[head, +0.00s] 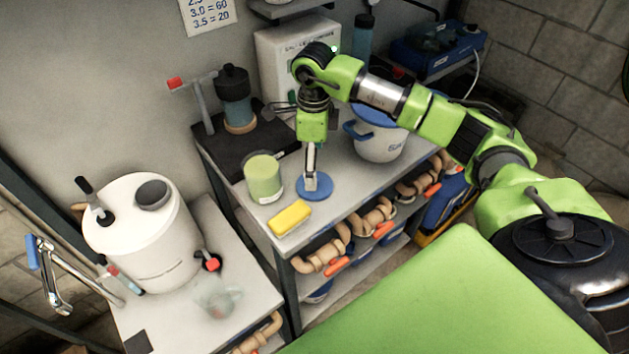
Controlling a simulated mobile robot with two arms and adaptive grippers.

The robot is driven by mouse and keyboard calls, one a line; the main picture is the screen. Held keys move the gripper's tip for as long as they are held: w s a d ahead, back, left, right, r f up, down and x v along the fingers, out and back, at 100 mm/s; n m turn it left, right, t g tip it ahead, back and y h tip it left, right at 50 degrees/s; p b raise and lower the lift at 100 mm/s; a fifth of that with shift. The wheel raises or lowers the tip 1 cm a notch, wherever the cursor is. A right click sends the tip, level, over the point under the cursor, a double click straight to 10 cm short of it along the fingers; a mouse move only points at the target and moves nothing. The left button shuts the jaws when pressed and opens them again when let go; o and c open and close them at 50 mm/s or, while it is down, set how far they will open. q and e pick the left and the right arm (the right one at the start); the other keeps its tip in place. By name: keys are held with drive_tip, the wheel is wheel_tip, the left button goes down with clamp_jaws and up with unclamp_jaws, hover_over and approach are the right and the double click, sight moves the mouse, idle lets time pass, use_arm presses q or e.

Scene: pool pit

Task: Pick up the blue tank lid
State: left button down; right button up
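The blue lid (322,190) is a flat round disc lying on the white worktop, near its front edge. My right arm reaches in from the right, and my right gripper (311,181) points straight down over the middle of the lid. Its fingertips are at or just above the lid's top and hide its centre. The fingers look close together, but I cannot tell whether they grip anything. A white tank (145,240) with a dark grey round part on top stands on the lower-left bench. My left gripper is not in view.
A pale green jar (264,178) and a yellow sponge (289,218) are close left of the lid. A white bucket (380,145) with blue on top stands behind, right. Pipes with orange handles (336,265) run below the worktop's front edge.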

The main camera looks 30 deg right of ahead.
drive_tip(key=shift+s+f+p, duration=0.15)
drive_tip(key=shift+f+p, duration=0.2)
drive_tip(key=shift+f, duration=0.05)
wheel_tip(320, 180, down, 4)
drive_tip(key=shift+s+r+p, duration=0.1)
drive_tip(key=shift+r+p, duration=0.1)
drive_tip(key=shift+p, duration=0.55)
drive_tip(key=shift+f, duration=0.35)
clamp_jaws()
